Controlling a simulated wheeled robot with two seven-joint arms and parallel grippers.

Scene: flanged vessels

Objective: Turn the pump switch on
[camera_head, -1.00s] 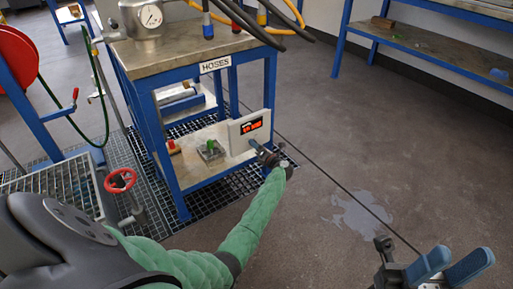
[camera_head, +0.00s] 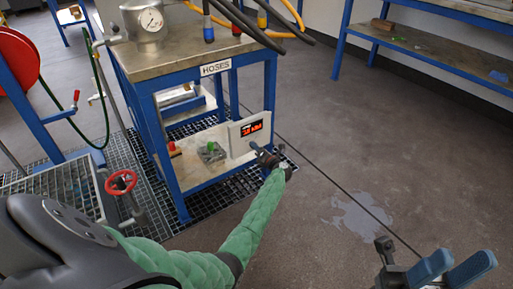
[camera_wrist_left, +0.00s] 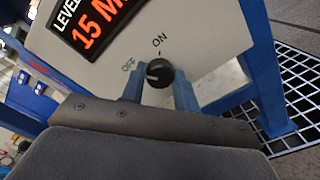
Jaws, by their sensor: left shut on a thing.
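The pump switch is a round black knob (camera_wrist_left: 159,72) on a pale panel, with OFF printed to its left and ON above it. A light mark on the knob faces left, on the OFF side. My left gripper (camera_wrist_left: 159,88) is shut on the knob, with a blue finger on each side. In the head view my left gripper (camera_head: 262,150) is at the lower right of the white control box (camera_head: 243,137) and hides the knob. My right gripper (camera_head: 450,268) is empty, its blue fingers apart, at the lower right.
The box has a red lit level display (camera_head: 251,128). It is on the lower shelf of a blue-framed bench (camera_head: 178,55) marked HOSES, near a small green-topped part (camera_head: 211,150). Floor grating (camera_head: 240,178) lies below. Open floor is at the right, with a wet patch (camera_head: 358,215).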

